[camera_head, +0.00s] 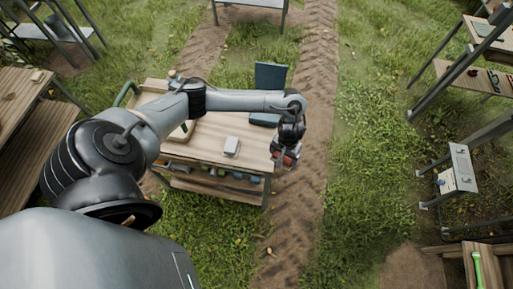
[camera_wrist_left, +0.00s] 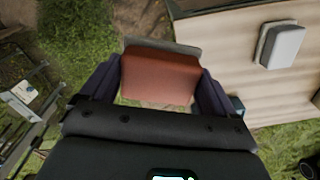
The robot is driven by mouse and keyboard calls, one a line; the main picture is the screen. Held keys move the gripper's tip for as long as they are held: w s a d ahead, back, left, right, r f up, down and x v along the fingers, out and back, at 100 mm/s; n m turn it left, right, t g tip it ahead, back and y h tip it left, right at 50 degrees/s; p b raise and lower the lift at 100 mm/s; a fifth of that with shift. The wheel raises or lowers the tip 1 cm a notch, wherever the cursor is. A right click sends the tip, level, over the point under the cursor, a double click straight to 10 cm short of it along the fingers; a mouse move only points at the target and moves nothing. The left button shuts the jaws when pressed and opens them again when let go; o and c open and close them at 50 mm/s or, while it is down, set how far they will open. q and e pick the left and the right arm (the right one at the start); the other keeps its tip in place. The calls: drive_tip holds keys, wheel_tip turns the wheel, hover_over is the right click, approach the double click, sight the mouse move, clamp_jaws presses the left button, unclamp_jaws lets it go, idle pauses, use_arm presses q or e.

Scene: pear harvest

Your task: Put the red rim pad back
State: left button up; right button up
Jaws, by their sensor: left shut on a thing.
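My left gripper (camera_head: 286,158) is at the right edge of the wooden work table (camera_head: 207,150), with its fingers pointing down. It is shut on the red rim pad (camera_wrist_left: 158,80), which sits between the two dark fingers in the left wrist view. The pad is a reddish block with a grey strip along its far side. In the head view the pad shows only as a small red patch under the wrist. Grass and dirt show below the pad in the wrist view. My right gripper is in neither view.
A pale grey block (camera_head: 231,147) lies on the table; it also shows in the left wrist view (camera_wrist_left: 283,45). A dark blue-grey panel (camera_head: 270,77) stands behind the table. A dirt track (camera_head: 313,100) runs along the table's right. Metal-framed stands (camera_head: 459,166) are at the far right.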

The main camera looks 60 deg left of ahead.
use_arm(q)
drive_tip(key=shift+s+f, duration=0.1)
drive_tip(key=shift+s, duration=0.55)
drive_tip(key=s+a+f+b, duration=0.1)
drive_tip(key=a+f, duration=0.1)
drive_tip(key=a, duration=0.1)
drive_tip(key=s+a+f+b, duration=0.1)
drive_tip(key=a+f, duration=0.1)
drive_tip(key=a, duration=0.1)
drive_tip(key=s+a+f+b, duration=0.1)
drive_tip(key=a+f, duration=0.1)
drive_tip(key=a, duration=0.2)
drive_tip(key=shift+s+f+b, duration=0.2)
drive_tip(key=shift+b, duration=0.1)
drive_tip(key=shift+s+a+f, duration=0.15)
drive_tip(key=shift+a+f, duration=0.15)
drive_tip(key=shift+a, duration=0.25)
drive_tip(key=shift+f+b, duration=0.45)
drive_tip(key=shift+f, duration=1.6)
drive_tip(key=o, duration=0.8)
drive_tip(key=shift+f, duration=0.15)
